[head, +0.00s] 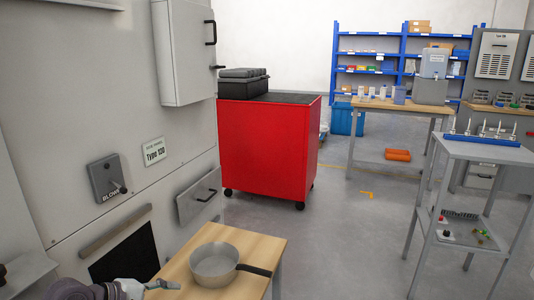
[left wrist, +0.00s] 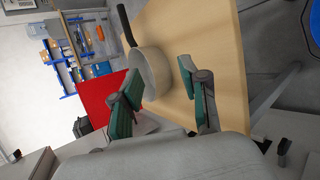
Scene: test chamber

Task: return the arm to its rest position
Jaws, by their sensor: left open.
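My left gripper (head: 160,287) is at the bottom left of the head view, close to the near left edge of the small wooden table (head: 262,248). In the left wrist view my left gripper (left wrist: 160,88) shows two green-padded fingers spread apart with nothing between them. A metal pan (head: 213,262) with a dark handle stands on the table, to the right of the gripper and apart from it in the head view. The pan also shows beyond the fingers in the left wrist view (left wrist: 154,66). My right gripper is in neither view.
A grey machine wall with a lever box (head: 107,178) and an open flap (head: 199,194) stands at the left. A red cart (head: 265,150) is behind the table. A grey stand (head: 485,152) is at the right. The floor (head: 345,250) between is clear.

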